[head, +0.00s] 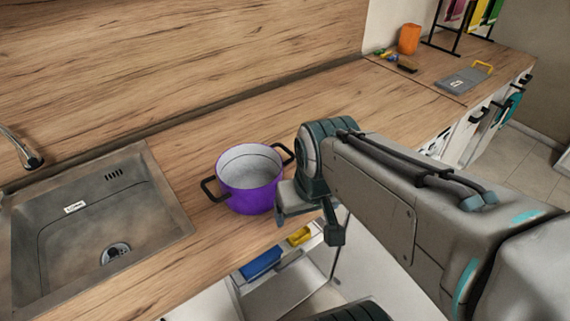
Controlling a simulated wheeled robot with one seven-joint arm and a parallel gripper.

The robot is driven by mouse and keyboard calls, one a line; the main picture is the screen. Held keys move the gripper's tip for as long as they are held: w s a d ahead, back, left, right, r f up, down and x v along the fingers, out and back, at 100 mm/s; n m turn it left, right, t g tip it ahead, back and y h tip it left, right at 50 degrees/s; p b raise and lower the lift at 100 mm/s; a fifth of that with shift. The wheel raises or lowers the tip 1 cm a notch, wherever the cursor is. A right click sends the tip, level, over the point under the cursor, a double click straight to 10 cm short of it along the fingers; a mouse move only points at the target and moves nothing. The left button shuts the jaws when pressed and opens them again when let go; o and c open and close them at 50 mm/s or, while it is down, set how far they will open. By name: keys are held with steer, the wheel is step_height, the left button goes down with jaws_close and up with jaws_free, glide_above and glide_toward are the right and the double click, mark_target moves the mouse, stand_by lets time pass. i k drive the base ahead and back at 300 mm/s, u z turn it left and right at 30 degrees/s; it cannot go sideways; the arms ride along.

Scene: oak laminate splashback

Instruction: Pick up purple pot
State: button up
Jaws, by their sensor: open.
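The purple pot (249,198) stands upright on the wooden counter, just right of the sink. It has a pale speckled inside and two dark loop handles, one at its left and one at its upper right. My gripper (306,232) is at the pot's right side, near the counter's front edge. It is open and partly hidden by my own arm. I cannot tell whether a finger touches the pot. The pot's right side is partly covered by my wrist.
A metal sink (100,215) with a tap (31,160) lies left of the pot. Below the counter an open drawer (285,278) holds blue and yellow things. An orange cup (409,39), a grey board (465,80) and a rack stand at the far right. The counter behind the pot is clear.

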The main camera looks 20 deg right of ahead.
mark_target(248, 173)
steer(key=z, duration=0.55)
steer(key=k, duration=1.3)
steer(key=z, duration=0.65)
steer(key=i, duration=0.85)
steer(key=u, duration=0.1)
